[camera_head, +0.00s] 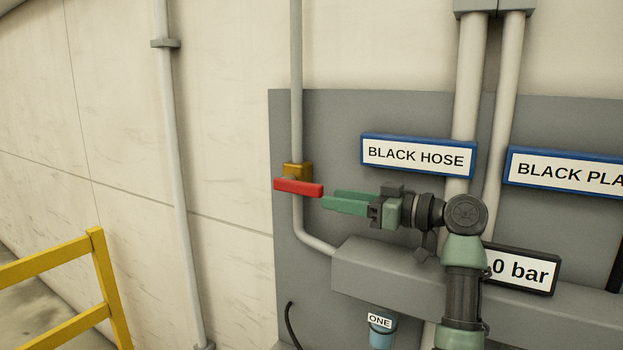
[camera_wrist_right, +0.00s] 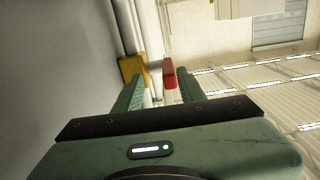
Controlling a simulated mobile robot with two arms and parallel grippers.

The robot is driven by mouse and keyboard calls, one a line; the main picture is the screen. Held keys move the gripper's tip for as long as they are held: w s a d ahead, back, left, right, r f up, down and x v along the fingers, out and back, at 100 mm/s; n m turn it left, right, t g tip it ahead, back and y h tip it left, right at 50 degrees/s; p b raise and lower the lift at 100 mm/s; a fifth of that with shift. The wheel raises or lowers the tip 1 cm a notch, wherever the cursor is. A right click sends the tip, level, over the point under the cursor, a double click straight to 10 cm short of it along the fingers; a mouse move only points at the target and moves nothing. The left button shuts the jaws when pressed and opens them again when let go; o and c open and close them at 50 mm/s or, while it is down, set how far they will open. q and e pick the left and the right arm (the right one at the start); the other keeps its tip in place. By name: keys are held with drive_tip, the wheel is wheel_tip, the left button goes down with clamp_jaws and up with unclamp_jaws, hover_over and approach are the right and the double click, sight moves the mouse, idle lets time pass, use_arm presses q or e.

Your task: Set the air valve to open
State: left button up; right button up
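The air valve is a yellow body (camera_head: 297,170) on a thin vertical grey pipe, with a red lever (camera_head: 298,187). The lever lies roughly horizontal, across the pipe, its free end pointing right. My right gripper (camera_head: 325,201) is just right of the lever's free end, its green fingers pointing left at it. In the right wrist view the gripper (camera_wrist_right: 157,88) is open, with a clear gap between its fingers. There the red lever (camera_wrist_right: 169,75) shows at the fingertips, nearer the right finger, and the yellow valve body (camera_wrist_right: 133,70) lies beyond the left finger. My left gripper is not in view.
A grey panel (camera_head: 330,120) backs the valve. A "BLACK HOSE" sign (camera_head: 418,156) is above my right gripper; a grey box-like ledge (camera_head: 385,285) and a "0 bar" display (camera_head: 522,270) are below. A yellow railing (camera_head: 104,275) stands at lower left.

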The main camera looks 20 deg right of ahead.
sight(308, 184)
drive_tip(key=w+a+r+p, duration=0.2)
drive_tip(key=a+r+p, duration=0.1)
drive_tip(key=a, duration=0.1)
drive_tip(key=shift+w+a+p, duration=0.1)
drive_tip(key=shift+w+p, duration=0.2)
drive_tip(key=shift+w, duration=0.1)
drive_tip(key=shift+w+a+f+p, duration=0.15)
drive_tip(key=shift+w+a+p, duration=0.05)
drive_tip(key=shift+w, duration=0.3)
drive_tip(key=shift+w+a+f+p, duration=0.1)
drive_tip(key=shift+w+a+p, duration=0.1)
drive_tip(key=shift+w, duration=0.25)
drive_tip(key=shift+w+a, duration=0.1)
drive_tip(key=shift+a, duration=0.1)
drive_tip(key=shift+c, duration=0.3)
drive_tip(key=shift+d, duration=0.1)
clamp_jaws()
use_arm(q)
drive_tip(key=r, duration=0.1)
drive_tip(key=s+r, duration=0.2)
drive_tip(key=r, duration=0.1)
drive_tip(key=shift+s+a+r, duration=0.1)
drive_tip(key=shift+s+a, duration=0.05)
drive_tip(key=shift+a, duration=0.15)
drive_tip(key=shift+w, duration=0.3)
